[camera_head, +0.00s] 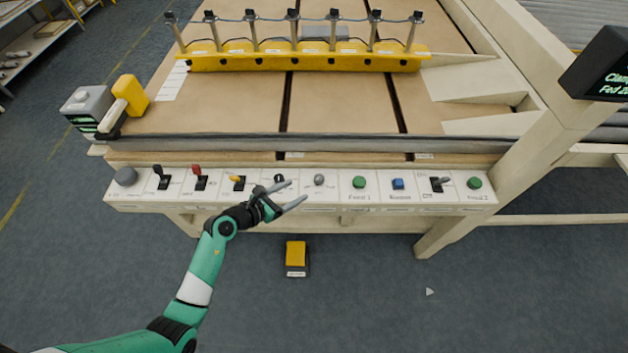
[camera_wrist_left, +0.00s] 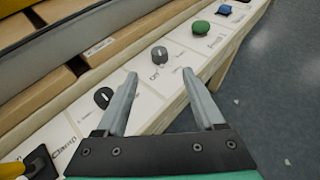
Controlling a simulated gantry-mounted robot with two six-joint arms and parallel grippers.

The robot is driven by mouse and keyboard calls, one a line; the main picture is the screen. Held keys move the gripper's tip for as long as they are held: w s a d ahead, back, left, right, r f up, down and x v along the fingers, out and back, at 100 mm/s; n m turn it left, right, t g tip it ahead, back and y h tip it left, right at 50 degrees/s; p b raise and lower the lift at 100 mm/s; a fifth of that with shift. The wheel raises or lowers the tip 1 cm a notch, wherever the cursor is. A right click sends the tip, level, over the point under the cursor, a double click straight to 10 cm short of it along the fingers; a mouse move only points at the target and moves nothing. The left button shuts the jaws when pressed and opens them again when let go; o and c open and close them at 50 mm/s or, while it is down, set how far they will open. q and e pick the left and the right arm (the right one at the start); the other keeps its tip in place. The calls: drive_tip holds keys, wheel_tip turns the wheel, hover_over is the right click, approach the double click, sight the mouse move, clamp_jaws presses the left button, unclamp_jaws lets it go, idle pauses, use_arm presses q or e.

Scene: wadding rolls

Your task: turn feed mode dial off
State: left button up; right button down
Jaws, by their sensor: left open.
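A row of controls sits on a white panel (camera_head: 340,192) along the machine's front edge. Two round knobs are near my gripper: a black dial with a pale mark (camera_head: 279,178) and a grey knob (camera_head: 319,180). Their labels are too small or blurred to tell which is the feed mode dial. My left gripper (camera_head: 297,191) is open and empty, at the panel between these knobs. In the left wrist view the grey knob (camera_wrist_left: 159,54) lies ahead of the gap between the fingertips (camera_wrist_left: 160,74), apart from them. The black dial (camera_wrist_left: 103,97) is left of the left finger.
Left on the panel are a grey knob (camera_head: 125,177) and black, red and yellow levers. To the right are a green button (camera_head: 359,182), a blue button (camera_head: 398,184), a lever switch (camera_head: 437,184) and another green button (camera_head: 474,183). A yellow pedal (camera_head: 296,256) is on the floor.

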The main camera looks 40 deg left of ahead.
sight(316, 180)
use_arm(q)
drive_tip(key=b+x, duration=0.4)
drive_tip(key=x, duration=0.6)
drive_tip(key=shift+b, duration=0.4)
drive_tip(key=shift+w, duration=0.25)
